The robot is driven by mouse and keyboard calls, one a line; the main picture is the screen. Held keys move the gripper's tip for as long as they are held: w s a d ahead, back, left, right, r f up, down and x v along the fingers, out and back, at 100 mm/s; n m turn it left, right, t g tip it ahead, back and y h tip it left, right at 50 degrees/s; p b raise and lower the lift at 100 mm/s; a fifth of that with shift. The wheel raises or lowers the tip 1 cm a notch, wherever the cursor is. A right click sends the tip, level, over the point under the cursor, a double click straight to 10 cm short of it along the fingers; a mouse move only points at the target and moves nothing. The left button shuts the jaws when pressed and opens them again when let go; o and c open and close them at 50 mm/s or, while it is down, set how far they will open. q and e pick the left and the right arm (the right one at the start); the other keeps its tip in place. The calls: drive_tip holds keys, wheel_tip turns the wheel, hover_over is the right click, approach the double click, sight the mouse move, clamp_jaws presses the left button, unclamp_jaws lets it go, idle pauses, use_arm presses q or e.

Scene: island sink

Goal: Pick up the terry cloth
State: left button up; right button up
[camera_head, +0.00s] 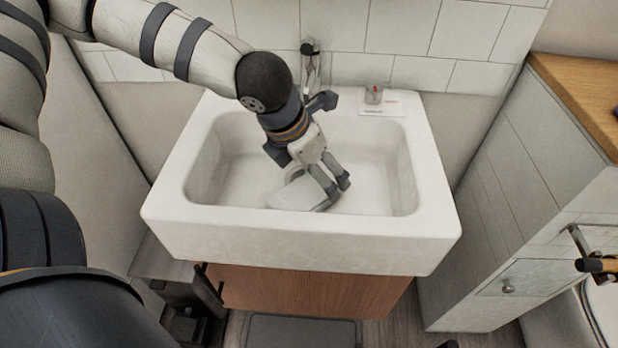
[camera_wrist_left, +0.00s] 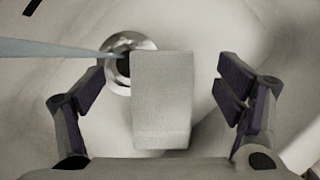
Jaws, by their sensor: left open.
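A pale grey-white folded piece, which I take to be the terry cloth (camera_head: 297,195), lies in the white sink basin (camera_head: 300,235), toward its front. In the left wrist view the cloth (camera_wrist_left: 162,95) is a plain upright rectangle. My left gripper (camera_head: 334,187) reaches down into the basin from the left, just right of the cloth in the head view. In the left wrist view the open fingers (camera_wrist_left: 160,88) stand on either side of the cloth, with a gap on each side. The gripper hides part of the cloth in the head view. My right gripper is not seen.
The metal drain (camera_wrist_left: 125,60) is partly behind the cloth. A thin pale blue strip (camera_wrist_left: 50,48) crosses the wrist view at left; I cannot tell what it is. The faucet (camera_head: 311,65) and a small item (camera_head: 374,94) are at the back rim. A cabinet (camera_head: 540,170) stands right.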

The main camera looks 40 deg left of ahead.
use_arm(q)
drive_tip(key=x, duration=0.2)
drive_tip(key=b+x, duration=0.1)
drive_tip(key=x, duration=0.1)
drive_tip(key=shift+s+d+f, duration=0.1)
drive_tip(key=shift+s+d, duration=0.1)
drive_tip(key=shift+s, duration=0.1)
drive_tip(key=shift+w+f, duration=0.25)
drive_tip(key=shift+w, duration=0.05)
drive_tip(key=shift+w+r, duration=0.1)
drive_tip(key=shift+r, duration=0.05)
drive_tip(key=c, duration=1.3)
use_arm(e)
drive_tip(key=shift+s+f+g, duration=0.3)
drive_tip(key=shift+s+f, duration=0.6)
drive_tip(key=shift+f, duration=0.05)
use_arm(q)
drive_tip(key=shift+c, duration=0.2)
